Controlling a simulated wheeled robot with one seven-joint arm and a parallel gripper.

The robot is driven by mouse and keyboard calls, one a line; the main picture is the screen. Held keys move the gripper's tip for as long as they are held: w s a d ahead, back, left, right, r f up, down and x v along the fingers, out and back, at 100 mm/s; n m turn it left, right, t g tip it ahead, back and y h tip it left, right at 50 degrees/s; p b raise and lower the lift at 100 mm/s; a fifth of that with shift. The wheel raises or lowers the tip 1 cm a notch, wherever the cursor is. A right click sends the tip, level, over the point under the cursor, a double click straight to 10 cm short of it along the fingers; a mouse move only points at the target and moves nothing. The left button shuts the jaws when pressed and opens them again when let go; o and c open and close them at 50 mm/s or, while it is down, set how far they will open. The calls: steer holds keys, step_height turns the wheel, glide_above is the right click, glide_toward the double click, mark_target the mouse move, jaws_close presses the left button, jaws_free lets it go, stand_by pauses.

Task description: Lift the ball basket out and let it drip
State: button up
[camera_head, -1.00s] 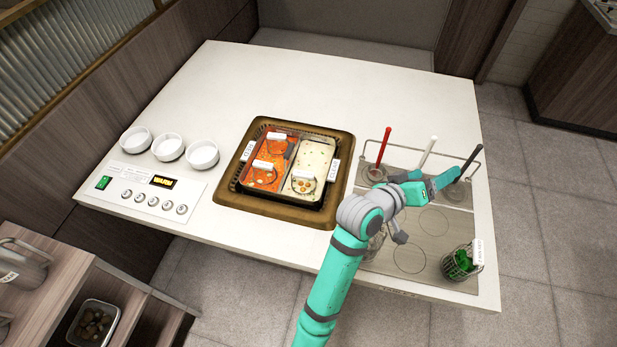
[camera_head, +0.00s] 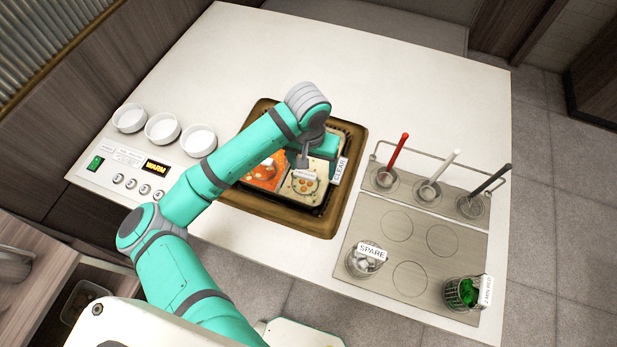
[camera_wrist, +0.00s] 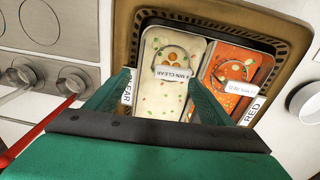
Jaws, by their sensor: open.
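A basket of round orange balls (camera_head: 304,186) sits in the pale broth of the clear well (camera_wrist: 165,108), with a white tag (camera_wrist: 173,73) reading "MIN CLEAR". Its round rim and balls also show in the wrist view (camera_wrist: 173,57). A second basket (camera_wrist: 232,72), tagged "MIN RED", sits in the red well (camera_wrist: 262,52); its contents are hard to make out. My gripper (camera_wrist: 158,76) is open and empty, pointing down over the clear well. Its fingers lie either side of the clear broth in the picture, apart from the basket. My arm hides part of the pot in the head view.
A brown frame (camera_head: 345,190) surrounds the wells. Right of it, a rack holds red (camera_head: 393,160), white (camera_head: 441,173) and black-handled (camera_head: 490,180) tools. A "SPARE" basket (camera_head: 362,262) and a basket of greens (camera_head: 466,293) stand on the grey panel. Three white bowls (camera_head: 163,129) stand left.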

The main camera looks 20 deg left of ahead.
steer(key=shift+s+a, duration=0.25)
steer(key=shift+a, duration=0.5)
steer(key=shift+a+f, duration=0.2)
steer(key=shift+f, duration=0.1)
glide_above(305, 182)
steer(key=f, duration=0.4)
steer(key=shift+s+d+f, duration=0.15)
steer(key=shift+s+f, duration=0.05)
steer(key=shift+f, duration=0.05)
steer(key=shift+w+f, duration=0.15)
steer(key=shift+f, duration=0.25)
step_height(305, 182, down, 4)
steer(key=shift+f, duration=0.1)
steer(key=shift+a+f, duration=0.2)
steer(key=shift+f, duration=0.2)
steer(key=shift+d, duration=0.1)
steer(key=c, duration=1)
steer(key=shift+r, duration=0.1)
step_height(305, 182, up, 10)
